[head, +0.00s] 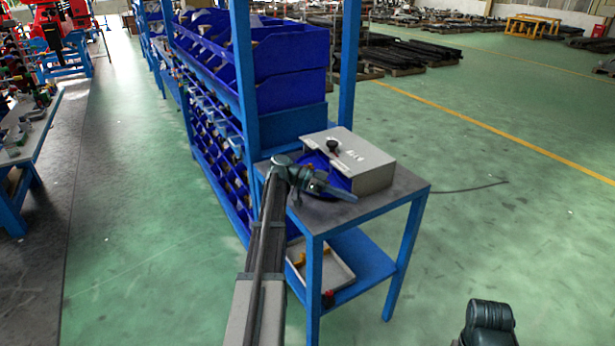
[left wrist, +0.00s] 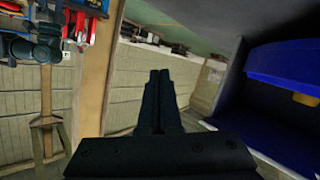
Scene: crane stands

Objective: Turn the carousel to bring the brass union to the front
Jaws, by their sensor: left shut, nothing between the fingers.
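The blue carousel (head: 313,164) shows in the head view on the small blue-framed table, partly inside a grey box-like housing (head: 372,176) and partly behind my left gripper (head: 348,196). That gripper is shut and empty at the housing's front left. In the left wrist view its closed fingers (left wrist: 159,76) point forward, with a blue part of the carousel (left wrist: 280,65) to their right. A small yellowish piece (left wrist: 304,99) shows under that blue part; I cannot tell if it is the brass union. My right gripper is not in view.
The table top (head: 405,186) is bare at the right. A rack of blue bins (head: 290,55) stands behind, with a blue post close to the housing. Green floor is open to the right.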

